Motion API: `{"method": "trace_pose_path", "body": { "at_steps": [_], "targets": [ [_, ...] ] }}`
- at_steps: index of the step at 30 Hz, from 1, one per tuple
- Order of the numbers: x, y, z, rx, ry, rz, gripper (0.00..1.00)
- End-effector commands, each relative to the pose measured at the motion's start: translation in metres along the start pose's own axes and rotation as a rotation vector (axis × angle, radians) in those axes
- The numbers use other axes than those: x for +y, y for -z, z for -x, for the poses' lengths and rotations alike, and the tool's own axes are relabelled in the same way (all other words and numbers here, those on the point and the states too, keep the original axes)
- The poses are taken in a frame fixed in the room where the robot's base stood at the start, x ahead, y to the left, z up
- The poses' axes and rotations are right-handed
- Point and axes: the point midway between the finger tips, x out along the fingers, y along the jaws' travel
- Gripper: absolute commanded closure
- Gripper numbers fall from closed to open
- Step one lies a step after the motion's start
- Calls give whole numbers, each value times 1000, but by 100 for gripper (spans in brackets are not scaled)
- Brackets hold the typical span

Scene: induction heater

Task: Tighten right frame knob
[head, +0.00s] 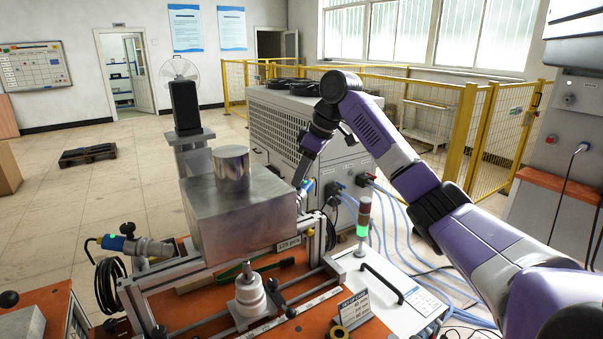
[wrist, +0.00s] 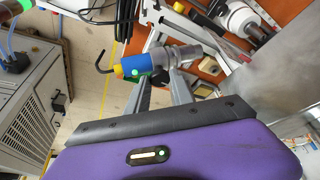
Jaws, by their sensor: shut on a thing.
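My arm reaches over the right side of the machine and bends down to the right frame rail (head: 318,240). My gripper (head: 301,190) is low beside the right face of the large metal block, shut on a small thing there. A blue and yellow connector on a metal cylinder (wrist: 170,60) lies just beyond that edge.
The metal block (head: 240,215) with a round top piece stands close left of my gripper. A signal lamp (head: 363,218) stands at the front right. A grey chiller cabinet (head: 270,125) with hoses is behind. Yellow fencing (head: 440,110) stands farther back.

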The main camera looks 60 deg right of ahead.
Motion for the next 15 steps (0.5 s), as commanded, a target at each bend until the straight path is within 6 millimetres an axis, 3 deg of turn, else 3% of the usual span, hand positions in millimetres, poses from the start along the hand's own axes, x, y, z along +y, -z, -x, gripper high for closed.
{"method": "trace_pose_path", "body": {
  "at_steps": [15],
  "targets": [
    [-6, 3, 2, 1, -174, -428, 100]
  ]
}}
